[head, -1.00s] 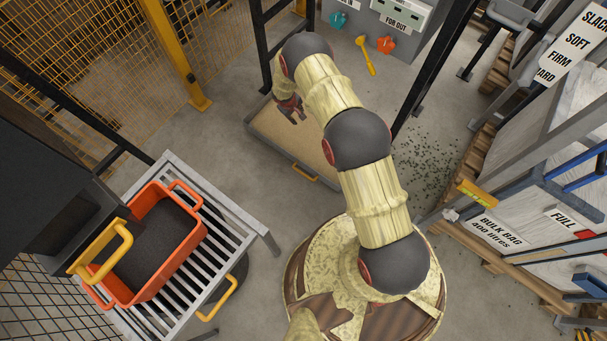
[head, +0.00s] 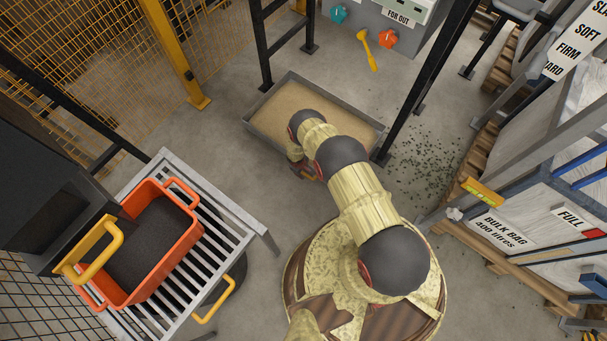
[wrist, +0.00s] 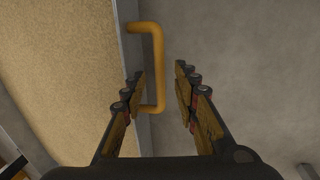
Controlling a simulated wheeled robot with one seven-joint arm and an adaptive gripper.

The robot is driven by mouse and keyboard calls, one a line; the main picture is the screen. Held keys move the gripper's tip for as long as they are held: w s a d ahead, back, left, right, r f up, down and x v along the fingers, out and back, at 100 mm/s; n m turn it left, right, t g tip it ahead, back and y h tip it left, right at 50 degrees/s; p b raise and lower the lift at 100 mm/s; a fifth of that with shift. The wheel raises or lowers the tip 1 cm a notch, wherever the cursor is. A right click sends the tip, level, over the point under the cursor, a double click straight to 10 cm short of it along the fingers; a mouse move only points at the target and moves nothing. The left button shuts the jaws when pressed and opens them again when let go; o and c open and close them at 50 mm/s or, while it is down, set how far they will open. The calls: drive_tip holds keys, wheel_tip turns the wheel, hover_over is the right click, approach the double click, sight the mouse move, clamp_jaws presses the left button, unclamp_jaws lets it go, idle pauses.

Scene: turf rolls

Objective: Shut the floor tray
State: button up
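The floor tray (head: 262,137) is a shallow grey tray filled with tan sand, lying on the floor beyond my base in the head view. In the wrist view its grey edge (wrist: 133,52) runs down beside a yellow bar handle (wrist: 159,65). My gripper (wrist: 161,75) is open, with one finger over the tray edge and the other over the floor. The handle lies between the fingers, and neither is seen closed on it. In the head view my gripper (head: 303,171) is at the tray's near side, and my arm hides the handle.
Black frame posts (head: 263,65) stand around the tray. An orange bin (head: 155,280) of dark material sits on a slatted stand (head: 205,205) at left. Bulk bag racks (head: 520,240) are at right. Floor left of the tray is clear.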

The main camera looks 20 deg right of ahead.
sight(304, 173)
drive_tip(key=shift+w+d+f+b, duration=0.15)
drive_tip(key=shift+f+b, duration=0.25)
drive_tip(key=shift+f, duration=0.4)
drive_tip(key=shift+w+d+f+b, duration=0.1)
drive_tip(key=shift+f+b, duration=0.25)
drive_tip(key=shift+f, duration=0.45)
drive_tip(key=shift+c, duration=0.4)
clamp_jaws()
